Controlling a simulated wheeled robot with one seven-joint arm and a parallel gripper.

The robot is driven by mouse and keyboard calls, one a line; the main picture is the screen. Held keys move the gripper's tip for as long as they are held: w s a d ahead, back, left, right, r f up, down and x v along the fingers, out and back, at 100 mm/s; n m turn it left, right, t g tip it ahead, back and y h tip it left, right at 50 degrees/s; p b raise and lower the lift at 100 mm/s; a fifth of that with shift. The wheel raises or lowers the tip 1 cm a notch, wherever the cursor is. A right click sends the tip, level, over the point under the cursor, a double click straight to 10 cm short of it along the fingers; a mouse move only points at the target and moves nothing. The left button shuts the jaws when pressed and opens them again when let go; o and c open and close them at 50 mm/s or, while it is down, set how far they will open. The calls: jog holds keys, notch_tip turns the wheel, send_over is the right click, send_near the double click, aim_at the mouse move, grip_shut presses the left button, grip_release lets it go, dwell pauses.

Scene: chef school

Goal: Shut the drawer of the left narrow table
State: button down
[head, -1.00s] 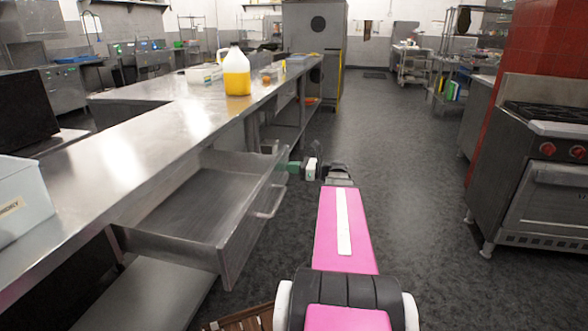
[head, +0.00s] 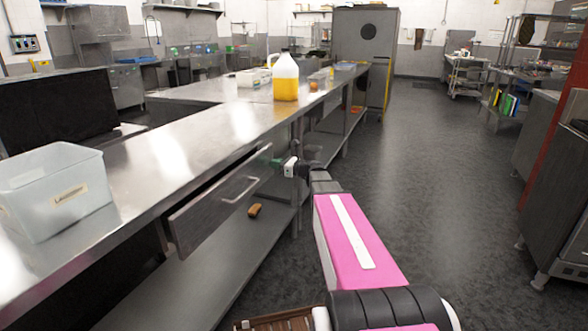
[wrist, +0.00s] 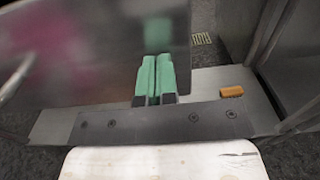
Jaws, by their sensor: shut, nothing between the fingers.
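The drawer (head: 212,215) under the long steel table (head: 150,165) shows its front panel and bar handle (head: 240,190) in the head view. It sits mostly in under the tabletop, and its inside is nearly hidden; a narrow gap may remain. My gripper (head: 277,162) is at the far end of the drawer front, with its green fingers shut and empty. In the wrist view the fingers (wrist: 155,78) overlap the drawer's grey panel (wrist: 90,50), near its right edge. I cannot tell for sure whether they touch it. Part of the handle (wrist: 16,78) shows at the left.
A labelled clear bin (head: 55,195) and a jug of yellow liquid (head: 286,80) stand on the tabletop. A brown item (head: 255,210) lies on the lower shelf (head: 190,275). The aisle floor (head: 440,200) is open; a stove (head: 560,190) stands at right.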

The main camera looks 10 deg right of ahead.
jog(key=shift+x, duration=2.8)
jog(key=shift+w, duration=0.1)
